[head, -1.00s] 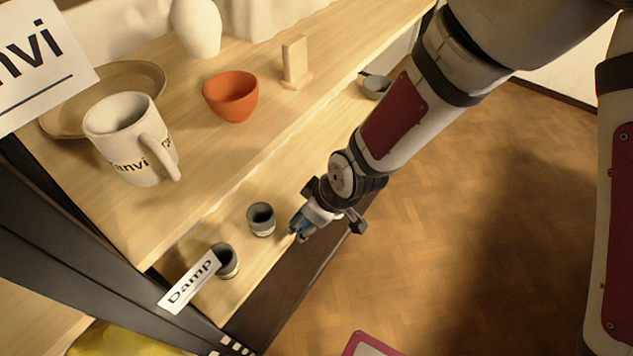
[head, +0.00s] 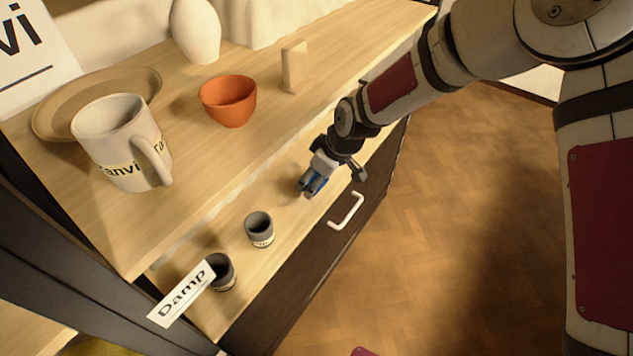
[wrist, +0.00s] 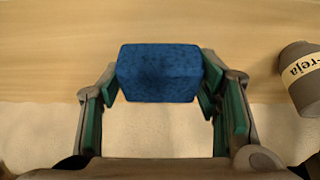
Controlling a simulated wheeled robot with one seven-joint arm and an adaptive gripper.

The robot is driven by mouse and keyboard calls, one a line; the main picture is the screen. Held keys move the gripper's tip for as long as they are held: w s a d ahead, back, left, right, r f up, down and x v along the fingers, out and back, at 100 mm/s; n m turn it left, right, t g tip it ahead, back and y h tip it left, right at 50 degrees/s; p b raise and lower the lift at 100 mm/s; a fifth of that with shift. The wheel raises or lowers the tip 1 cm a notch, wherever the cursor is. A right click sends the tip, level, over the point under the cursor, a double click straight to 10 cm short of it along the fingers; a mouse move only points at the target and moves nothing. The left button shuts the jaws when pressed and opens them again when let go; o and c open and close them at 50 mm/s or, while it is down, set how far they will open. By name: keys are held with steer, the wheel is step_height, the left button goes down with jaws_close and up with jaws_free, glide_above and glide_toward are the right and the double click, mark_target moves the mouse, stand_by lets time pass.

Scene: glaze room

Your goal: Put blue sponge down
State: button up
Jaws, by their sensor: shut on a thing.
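The blue sponge (wrist: 158,74) is a dark blue block between the fingers of my gripper (wrist: 160,95) in the wrist view. My gripper is shut on it, with a finger at each side. In the head view my gripper (head: 311,190) is at the lower wooden shelf (head: 285,214), and a little blue of the sponge (head: 316,182) shows at its fingers. I cannot tell whether the sponge touches the shelf.
Two dark grey cups, one nearer (head: 259,230) and one by the "Damp" card (head: 221,271), stand left of my gripper. The upper shelf holds an orange bowl (head: 229,101), a white mug (head: 122,145) and a wooden block (head: 295,67). A white handle (head: 346,211) is below the lower shelf.

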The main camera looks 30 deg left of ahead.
steer(key=f, duration=0.2)
steer(key=w+b, duration=0.1)
steer(key=shift+w+a+f, duration=0.1)
steer(key=shift+a+f, duration=0.15)
steer(key=shift+f, duration=0.35)
steer(key=shift+f, duration=0.15)
steer(key=shift+f+b, duration=0.5)
steer(key=shift+b, duration=0.15)
steer(key=o, duration=1.1)
steer(key=shift+f, duration=0.2)
steer(key=shift+o, duration=0.2)
steer(key=shift+r, duration=0.1)
steer(key=shift+r, duration=0.15)
steer(key=shift+r+p, duration=0.5)
steer(key=shift+p, duration=0.2)
steer(key=p+v, duration=0.3)
steer(key=v, duration=0.8)
steer(key=shift+r, duration=0.35)
